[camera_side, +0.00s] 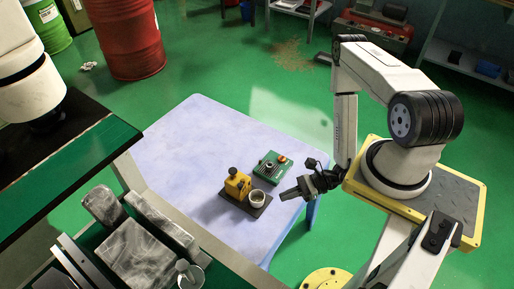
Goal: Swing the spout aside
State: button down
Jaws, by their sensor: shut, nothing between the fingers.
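A small yellow unit (237,183) stands upright on a dark base plate (232,199) on the pale blue table. A small light-coloured cup (257,197) sits beside it on the same plate. Any spout on the yellow unit is too small to make out. My gripper (283,196) is shut and empty. In the picture it is just right of the cup, near the table's right edge. I cannot tell its height above the table, and it appears apart from the cup.
A green board with small parts (272,167) lies behind the yellow unit. The blue table (190,140) is bare to the left and back. A dark green-topped bench (70,165) and grey metal parts (150,250) stand at the left front.

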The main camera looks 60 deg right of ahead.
jog(key=shift+s, duration=0.25)
jog(key=shift+c, duration=2.4)
grip_release()
jog(key=shift+w+d, duration=0.1)
jog(key=n+g+h, duration=0.4)
jog(key=g+h, duration=0.4)
send_near(240, 184)
jog(key=shift+f, duration=0.3)
jog(key=shift+f, duration=0.15)
jog(key=shift+x, duration=3.75)
